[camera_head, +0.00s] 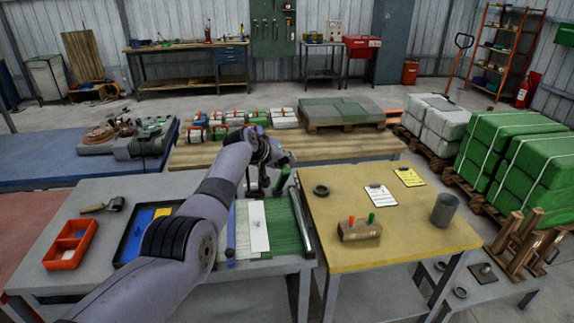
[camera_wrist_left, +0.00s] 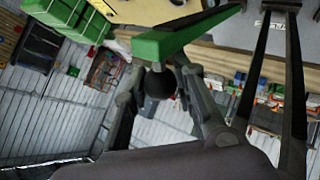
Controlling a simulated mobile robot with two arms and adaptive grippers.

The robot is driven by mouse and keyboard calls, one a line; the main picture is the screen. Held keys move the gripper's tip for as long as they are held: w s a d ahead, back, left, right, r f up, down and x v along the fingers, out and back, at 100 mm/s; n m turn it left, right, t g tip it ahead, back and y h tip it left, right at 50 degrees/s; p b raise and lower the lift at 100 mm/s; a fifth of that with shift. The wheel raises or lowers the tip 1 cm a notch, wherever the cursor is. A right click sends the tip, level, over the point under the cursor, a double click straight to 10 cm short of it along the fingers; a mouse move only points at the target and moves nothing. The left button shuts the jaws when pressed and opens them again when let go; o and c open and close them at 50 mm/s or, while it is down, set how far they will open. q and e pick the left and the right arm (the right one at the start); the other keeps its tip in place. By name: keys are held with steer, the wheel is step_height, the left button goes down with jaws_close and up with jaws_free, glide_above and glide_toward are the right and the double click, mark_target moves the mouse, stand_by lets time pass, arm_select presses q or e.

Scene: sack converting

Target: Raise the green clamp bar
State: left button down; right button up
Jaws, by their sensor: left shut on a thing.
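The green clamp bar (camera_wrist_left: 178,36) crosses the top of the left wrist view, its near end close to my fingers. In the head view a short green piece of it (camera_head: 282,180) shows tilted beside my left gripper (camera_head: 262,182), over the far side of the work table. In the left wrist view my left gripper (camera_wrist_left: 160,95) is shut on a round black knob (camera_wrist_left: 159,83) at the bar's end. My arm hides part of the bar and table in the head view. My right gripper is not in view.
The grey table (camera_head: 80,260) holds a red tray (camera_head: 71,245) and a green striped sheet (camera_head: 282,228). A yellow-topped table (camera_head: 400,232) on the right carries a wooden block (camera_head: 360,230), clipboards and a grey cup (camera_head: 445,210). A wooden bench (camera_head: 340,146) lies behind.

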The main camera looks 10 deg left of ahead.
arm_select(q)
steer(key=shift+w+a+r, duration=0.15)
steer(key=shift+w+r, duration=0.3)
steer(key=c, duration=1.6)
jaws_free()
steer(key=shift+f, duration=0.1)
steer(key=shift+v, duration=6)
steer(key=shift+w, duration=0.15)
